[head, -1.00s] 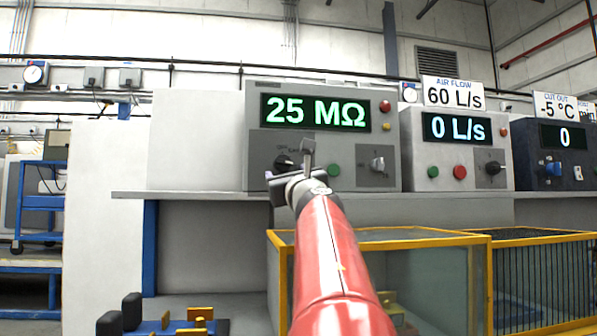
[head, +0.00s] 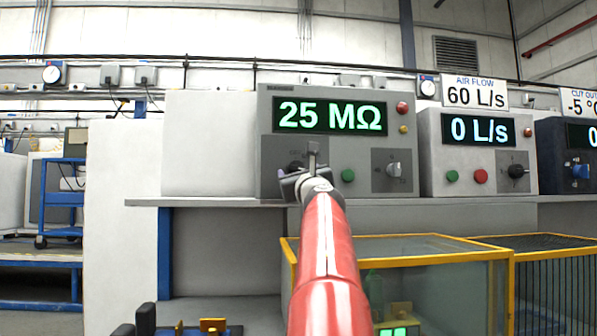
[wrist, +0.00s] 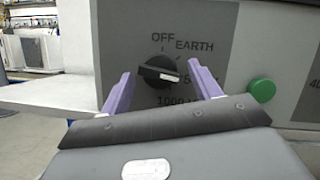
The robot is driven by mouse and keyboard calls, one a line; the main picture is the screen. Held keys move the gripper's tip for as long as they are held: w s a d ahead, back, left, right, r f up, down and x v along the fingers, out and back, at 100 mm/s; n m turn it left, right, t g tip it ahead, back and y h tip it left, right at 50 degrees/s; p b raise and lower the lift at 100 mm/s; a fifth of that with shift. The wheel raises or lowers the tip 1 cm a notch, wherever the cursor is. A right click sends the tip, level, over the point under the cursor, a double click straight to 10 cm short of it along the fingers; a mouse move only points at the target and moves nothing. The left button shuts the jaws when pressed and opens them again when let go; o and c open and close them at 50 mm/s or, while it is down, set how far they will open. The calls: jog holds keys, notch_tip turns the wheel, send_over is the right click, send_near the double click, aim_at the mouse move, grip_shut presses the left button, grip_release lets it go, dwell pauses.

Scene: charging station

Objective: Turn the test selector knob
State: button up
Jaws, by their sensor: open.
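The test selector knob (wrist: 160,72) is a round black knob with a pale pointer mark on a dark grey plate. The words OFF and EARTH show above it, and other labels are partly hidden by my gripper. In the head view the knob (head: 296,167) is on the left of the grey tester with the "25 MΩ" display (head: 330,117), partly behind my gripper. My gripper (wrist: 160,82) is open, its two purple fingers apart on the left and right of the knob in the picture. I cannot tell how much depth is left between fingertips and knob.
A green button (wrist: 262,90) is just right of the right finger. A second knob (head: 394,170) and red and yellow lamps are on the same tester. A shelf edge (head: 230,201) runs below, with a yellow-framed glass case (head: 430,270) under it.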

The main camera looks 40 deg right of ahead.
jog(key=c, duration=1)
jog(key=shift+o, duration=0.2)
jog(key=shift+m, duration=0.3)
jog(key=m+h, duration=0.1)
jog(key=m, duration=0.1)
jog(key=m+g+h, duration=0.1)
jog(key=m, duration=0.2)
jog(key=m+g+h, duration=0.1)
jog(key=m, duration=0.1)
jog(key=shift+w+a+m+h, duration=0.15)
jog(key=shift+a+m+h, duration=0.15)
jog(key=shift+h, duration=0.1)
jog(key=shift+r+m+g+h+p, duration=0.1)
jog(key=shift+m+g+h+p, duration=0.5)
jog(key=shift+m, duration=0.95)
jog(key=shift+m+g+h+p, duration=0.2)
jog(key=shift+m+g+h, duration=0.2)
jog(key=shift+m+g, duration=0.8)
jog(key=shift+m, duration=0.55)
jog(key=o, duration=1)
jog(key=shift+c, duration=0.2)
jog(key=shift+a, duration=0.1)
